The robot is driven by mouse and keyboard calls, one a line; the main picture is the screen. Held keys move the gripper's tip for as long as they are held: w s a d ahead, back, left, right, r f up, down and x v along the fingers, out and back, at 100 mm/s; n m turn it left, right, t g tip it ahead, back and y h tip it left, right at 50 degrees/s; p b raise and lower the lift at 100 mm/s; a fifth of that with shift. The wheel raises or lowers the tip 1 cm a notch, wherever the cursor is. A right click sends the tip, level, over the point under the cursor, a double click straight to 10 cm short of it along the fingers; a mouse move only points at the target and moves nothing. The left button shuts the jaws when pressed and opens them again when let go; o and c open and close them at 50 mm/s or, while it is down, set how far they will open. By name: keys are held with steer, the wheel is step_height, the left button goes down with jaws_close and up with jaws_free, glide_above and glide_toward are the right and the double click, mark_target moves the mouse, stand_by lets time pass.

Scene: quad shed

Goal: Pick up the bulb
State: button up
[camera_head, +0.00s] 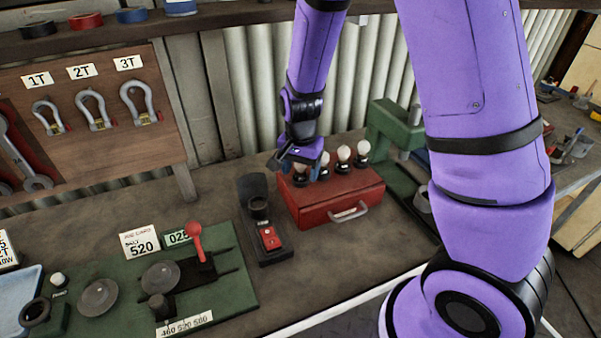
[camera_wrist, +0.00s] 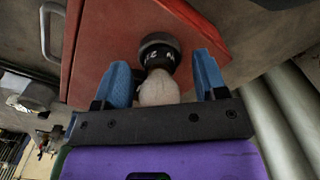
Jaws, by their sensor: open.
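Several pale round bulbs stand in black holders on a red box (camera_head: 340,204) on the bench. Two of them, a middle bulb (camera_head: 343,153) and the rightmost bulb (camera_head: 363,147), stand clear of my gripper. My gripper (camera_head: 299,163) is over the left end of the row and partly hides the bulbs there. In the wrist view, my gripper (camera_wrist: 162,65) is open, with its blue fingers either side of one pale bulb (camera_wrist: 158,89). That bulb is in its black holder (camera_wrist: 158,50) on the red box. I cannot tell whether either finger touches it.
A black stand with a red block (camera_head: 268,238) is left of the box. A green lever panel (camera_head: 220,285) lies further left. A green press (camera_head: 392,125) stands close behind the box at right. Corrugated wall (camera_head: 265,75) is behind. Some bare bench lies in front.

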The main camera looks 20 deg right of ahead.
steer(key=shift+f, duration=0.1)
steer(key=shift+c, duration=0.3)
steer(key=c, duration=1)
steer(key=shift+o, duration=0.2)
steer(key=shift+r, duration=0.6)
steer(key=r, duration=0.1)
steer(key=s+r, duration=0.1)
steer(key=shift+a+r, duration=0.3)
steer(key=shift+a, duration=0.1)
steer(key=s+a+r, duration=0.1)
steer(key=s+a, duration=0.8)
steer(key=s, duration=0.2)
steer(key=shift+a, duration=0.25)
